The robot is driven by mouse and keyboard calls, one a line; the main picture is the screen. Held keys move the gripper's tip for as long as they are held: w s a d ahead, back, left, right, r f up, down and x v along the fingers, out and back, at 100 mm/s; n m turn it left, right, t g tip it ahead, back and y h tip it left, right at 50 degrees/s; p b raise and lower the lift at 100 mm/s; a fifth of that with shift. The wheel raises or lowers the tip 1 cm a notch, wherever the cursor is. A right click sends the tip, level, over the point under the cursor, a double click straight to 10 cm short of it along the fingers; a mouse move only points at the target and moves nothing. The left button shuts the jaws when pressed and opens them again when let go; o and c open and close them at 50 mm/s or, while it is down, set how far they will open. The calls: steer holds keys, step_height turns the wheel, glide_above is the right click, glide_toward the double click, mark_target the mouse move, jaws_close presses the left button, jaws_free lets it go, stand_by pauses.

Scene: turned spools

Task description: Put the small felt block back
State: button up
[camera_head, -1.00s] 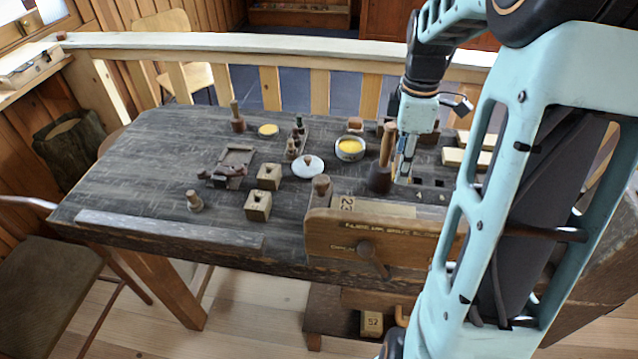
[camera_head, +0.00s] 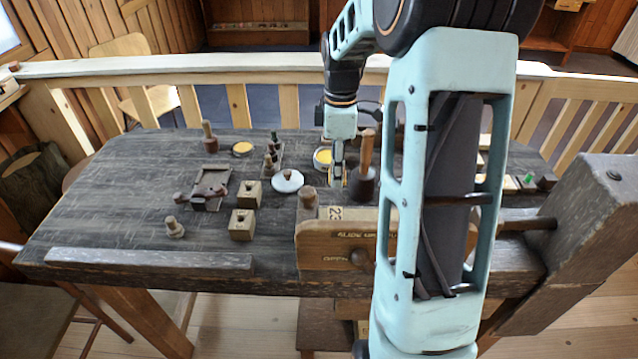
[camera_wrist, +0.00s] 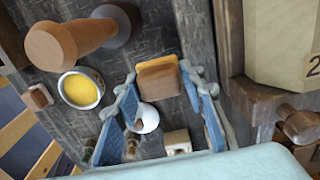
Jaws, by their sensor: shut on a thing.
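In the wrist view a small block (camera_wrist: 160,80), brown with a yellowish edge, sits between the two blue fingers of my gripper (camera_wrist: 158,74). I take it to be the felt block. My gripper is shut on it, and the block appears held above the dark bench top. In the head view my gripper (camera_head: 338,178) points down just left of the upright mallet, behind the wooden vise jaw. The block is too small and partly covered there to make out clearly.
The mallet (camera_head: 366,160) stands close to my gripper's right. The yellow tin (camera_head: 322,158), white lid (camera_head: 287,181) and two wooden cubes (camera_head: 243,224) lie to the left. The vise jaw (camera_head: 335,240) rises in front. The bench's left front is mostly clear.

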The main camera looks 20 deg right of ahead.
steer(key=w+f, duration=0.2)
steer(key=w+a+f, duration=0.1)
steer(key=f, duration=0.1)
steer(key=w+a+f, duration=0.1)
steer(key=w+f, duration=0.1)
steer(key=shift+w+f, duration=0.1)
steer(key=shift+w, duration=0.2)
steer(key=shift+w+f, duration=0.2)
steer(key=shift+f, duration=1.5)
steer(key=shift+f, duration=0.15)
steer(key=o, duration=1)
steer(key=shift+o, duration=0.2)
step_height(320, 180, up, 12)
steer(key=shift+r, duration=0.2)
